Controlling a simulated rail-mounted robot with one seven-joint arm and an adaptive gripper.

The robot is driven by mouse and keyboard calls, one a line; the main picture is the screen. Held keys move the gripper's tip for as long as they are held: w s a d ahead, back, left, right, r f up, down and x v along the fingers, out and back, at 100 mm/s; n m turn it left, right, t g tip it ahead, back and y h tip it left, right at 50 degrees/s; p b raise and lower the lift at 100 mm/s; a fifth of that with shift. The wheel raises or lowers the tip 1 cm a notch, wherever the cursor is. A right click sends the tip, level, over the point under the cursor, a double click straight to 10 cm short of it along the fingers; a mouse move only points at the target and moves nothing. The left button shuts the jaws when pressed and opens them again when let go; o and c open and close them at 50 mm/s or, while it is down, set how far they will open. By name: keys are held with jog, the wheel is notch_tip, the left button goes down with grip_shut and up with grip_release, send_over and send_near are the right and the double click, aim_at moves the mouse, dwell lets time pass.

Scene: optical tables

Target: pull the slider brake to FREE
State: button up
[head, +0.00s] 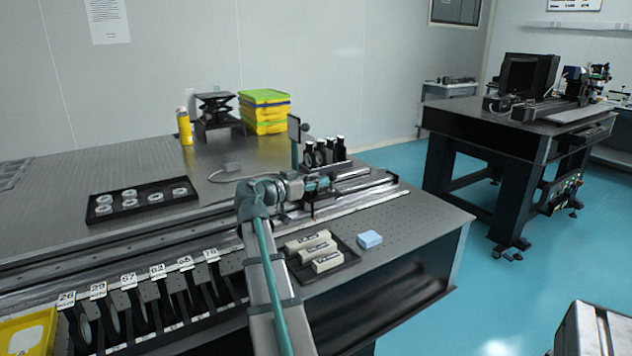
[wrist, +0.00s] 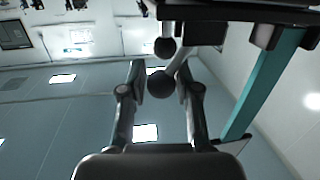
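The slider is a dark carriage on the long rail (head: 365,185), right of centre in the head view. A teal post (head: 295,152) rises beside it, and its dark underside (wrist: 245,12) crosses the top of the wrist view. In the wrist view a lever with a black ball knob (wrist: 161,84) hangs from the slider, with a smaller black ball (wrist: 165,47) beyond. My gripper (wrist: 162,78) is open, one finger on each side of the larger knob; gaps seem to show. In the head view my gripper (head: 318,184) is at the slider's front, its fingertips hard to make out. No brake marking is readable.
Several dark round holders (head: 325,152) stand behind the slider. Beige blocks (head: 327,261) in a black tray and a blue block (head: 369,239) lie in front of the rail. Numbered slots (head: 125,290) line the front left. The table's right end is clear.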

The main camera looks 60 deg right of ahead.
dwell(0.3)
jog(key=shift+r, duration=0.25)
notch_tip(320, 180, up, 10)
jog(key=shift+f, duration=0.25)
dwell(0.3)
